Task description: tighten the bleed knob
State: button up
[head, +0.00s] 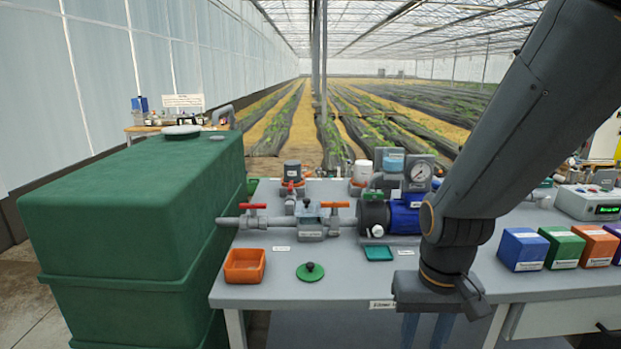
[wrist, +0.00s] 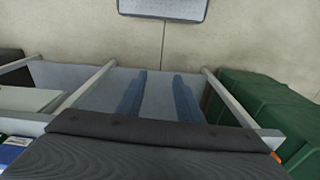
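I cannot tell for certain which part is the bleed knob. A small pale round knob (head: 377,231) sits low on the front of the dark pump casing (head: 373,213), at the left end of the blue pump motor (head: 405,216). My gripper (head: 426,335) hangs down at the bench's front edge, to the right of and nearer than the pump. Two blue fingers point down with a gap between them. In the wrist view the fingers of my gripper (wrist: 159,76) stand apart with nothing between them. My arm covers the bench right of the pump.
Grey pipework with red-handled valves (head: 252,206) runs left of the pump. An orange tray (head: 245,266), a green disc with a black knob (head: 311,272) and a teal tray (head: 378,254) lie on the bench (head: 345,290). A green tank (head: 120,230) stands left; coloured boxes (head: 522,249) stand right.

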aim_at(378, 231)
jog(key=u, duration=0.05)
jog(key=k, duration=0.5)
jog(key=u, duration=1.3)
jog(key=i, duration=1.1)
jog(key=z, duration=1.95)
